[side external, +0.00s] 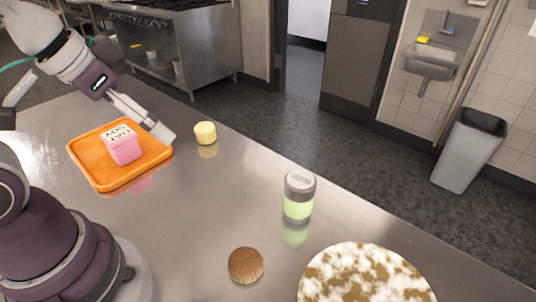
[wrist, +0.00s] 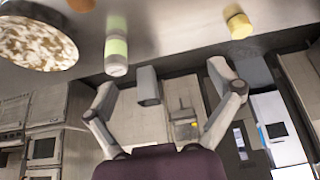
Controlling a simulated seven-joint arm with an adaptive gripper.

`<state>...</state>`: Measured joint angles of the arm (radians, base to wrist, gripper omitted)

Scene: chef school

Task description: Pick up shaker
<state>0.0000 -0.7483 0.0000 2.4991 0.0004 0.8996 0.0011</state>
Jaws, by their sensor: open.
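The shaker (side external: 299,196) is a clear cylinder with a grey lid and pale green contents. It stands upright on the steel table, right of the middle in the side view. It also shows in the wrist view (wrist: 116,50), at the upper left. My gripper (side external: 158,128) is at the upper left of the side view, near the orange tray's back right edge, well apart from the shaker. In the wrist view my gripper's two fingers (wrist: 163,85) are spread wide with nothing between them.
An orange tray (side external: 84,159) holds a pink box (side external: 124,150). A yellow cylinder (side external: 205,133) stands behind the tray's right side. A brown round bun-like thing (side external: 246,265) and a brown-and-white round thing (side external: 365,278) lie nearer the front. The table between tray and shaker is clear.

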